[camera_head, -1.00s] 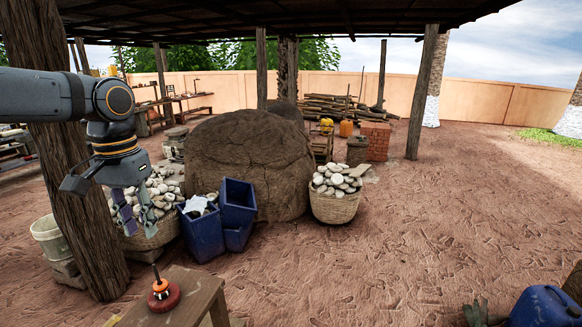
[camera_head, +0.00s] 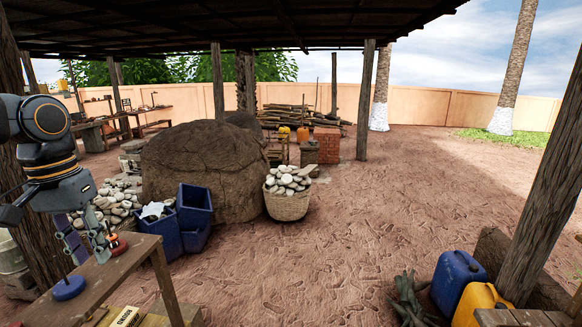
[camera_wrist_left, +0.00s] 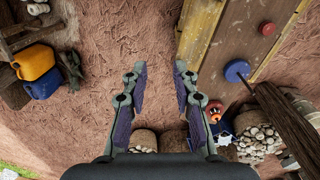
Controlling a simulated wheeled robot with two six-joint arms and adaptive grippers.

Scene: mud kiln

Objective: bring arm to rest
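My left arm (camera_head: 42,150) comes in from the left edge of the head view, bent with the gripper hanging down. My left gripper (camera_head: 88,246) hangs near the wooden bench (camera_head: 97,283); I cannot tell its exact height above it. In the left wrist view the two fingers of the left gripper (camera_wrist_left: 160,76) are spread apart, with only bare ground showing between them. It is open and empty. My right arm and right gripper are not in view.
Blue bins (camera_head: 194,216), a stone basket (camera_head: 288,202) and the mud kiln (camera_head: 200,170) lie beyond. Jerrycans (camera_head: 459,278) and a post (camera_head: 545,190) stand right. The middle ground is clear.

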